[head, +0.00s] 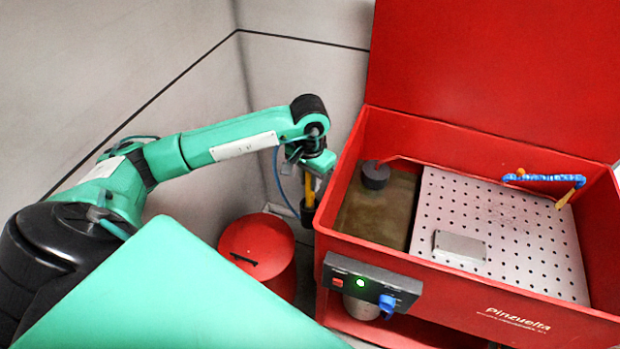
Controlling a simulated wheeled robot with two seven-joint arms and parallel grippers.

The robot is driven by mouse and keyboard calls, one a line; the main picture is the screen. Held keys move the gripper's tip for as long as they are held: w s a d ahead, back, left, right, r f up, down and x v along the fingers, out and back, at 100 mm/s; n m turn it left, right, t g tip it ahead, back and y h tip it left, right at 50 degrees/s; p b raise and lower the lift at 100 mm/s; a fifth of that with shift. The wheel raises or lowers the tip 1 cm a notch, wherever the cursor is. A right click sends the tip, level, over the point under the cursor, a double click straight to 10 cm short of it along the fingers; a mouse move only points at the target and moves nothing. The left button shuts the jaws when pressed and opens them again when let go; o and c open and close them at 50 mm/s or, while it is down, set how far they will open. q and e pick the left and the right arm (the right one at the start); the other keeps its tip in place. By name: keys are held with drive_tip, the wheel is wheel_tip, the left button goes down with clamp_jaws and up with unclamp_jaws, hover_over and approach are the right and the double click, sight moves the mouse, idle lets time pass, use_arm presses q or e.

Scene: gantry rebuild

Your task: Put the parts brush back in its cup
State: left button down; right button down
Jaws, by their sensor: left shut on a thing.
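My left gripper (311,172) reaches down beside the left wall of the red parts washer and is shut on the parts brush. The yellow handle of the brush (309,192) shows below the fingers and points down, roughly upright. A small dark cup (307,214) is at the washer's outer left side, directly under the handle in the picture. The brush's lower end is hidden at the cup, and I cannot tell whether it is inside or just above or in front of it. My right gripper is not in view.
The red washer (500,135) has a raised lid, a perforated plate (515,235) with a grey metal block (459,246), a dark round piece (375,176) and a blue nozzle (545,178). A red lidded bin (257,246) stands below the arm. Walls close in behind.

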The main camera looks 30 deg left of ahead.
use_arm(q)
drive_tip(key=c, duration=1.2)
unclamp_jaws()
drive_tip(key=shift+o, duration=0.2)
drive_tip(key=shift+r, duration=0.55)
wheel_tip(320, 180, up, 11)
drive_tip(key=b, duration=0.3)
drive_tip(key=shift+r, duration=0.9)
